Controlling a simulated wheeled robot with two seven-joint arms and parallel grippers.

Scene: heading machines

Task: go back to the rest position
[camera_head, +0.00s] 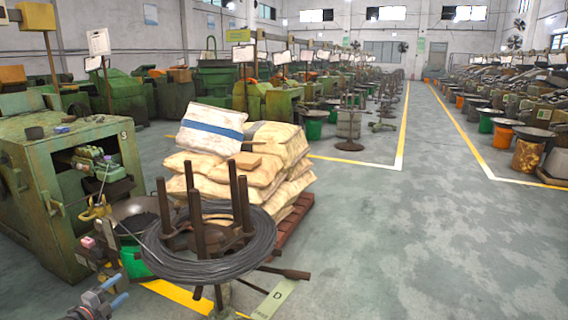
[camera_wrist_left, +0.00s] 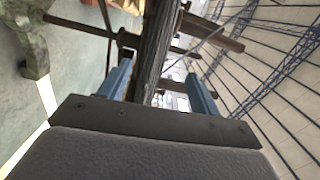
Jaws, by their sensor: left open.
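My left gripper (camera_head: 116,290) is at the lower left of the head view, with its two blue fingers apart and nothing held between them. It is left of and in front of the wire stand, apart from the black wire coil (camera_head: 180,272). In the left wrist view the same gripper (camera_wrist_left: 159,72) has its blue fingers spread at either side of the picture's middle. The dark wire coil (camera_wrist_left: 156,45) shows beyond and between them; its distance is hard to tell there. My right gripper is in neither view.
A green heading machine (camera_head: 50,190) stands close at left, with a green bucket (camera_head: 133,262) beside it. Stacked sacks (camera_head: 285,145) lie on a reddish pallet (camera_head: 290,228) behind the stand's upright posts (camera_head: 199,225). Open grey floor (camera_head: 430,255) lies to the right.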

